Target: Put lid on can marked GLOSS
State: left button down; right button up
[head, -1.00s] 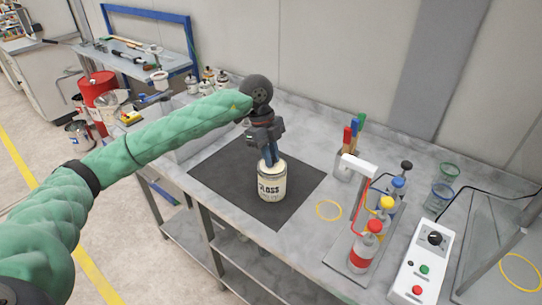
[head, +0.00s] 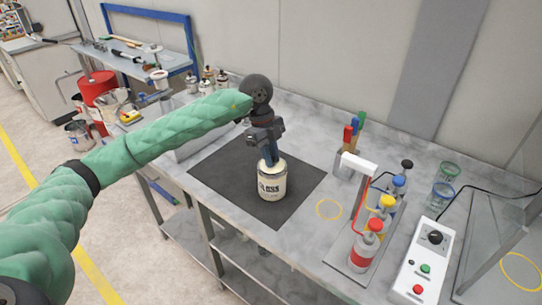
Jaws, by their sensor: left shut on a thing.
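The can marked GLOSS (head: 272,185) is cream with dark lettering and stands upright on a dark mat (head: 225,178) on the grey bench. My left gripper (head: 269,160) is directly above the can, pointing down, with its fingers at the can's top. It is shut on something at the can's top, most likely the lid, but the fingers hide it. I cannot tell whether the lid sits flat on the rim. My right gripper is not in view.
A rack with red, yellow and blue-topped bottles (head: 366,243) stands right of the mat. A white control box (head: 421,262) and clear cups (head: 441,190) are farther right. A holder with coloured handles (head: 347,160) stands behind. Several small cans (head: 207,82) stand at the back left.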

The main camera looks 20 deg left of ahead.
pick_arm(q)
jog(key=c, duration=0.8)
grip_release()
jog(key=shift+r, duration=0.15)
jog(key=shift+r+p, duration=1.65)
jog(key=shift+r, duration=1.7)
grip_shut()
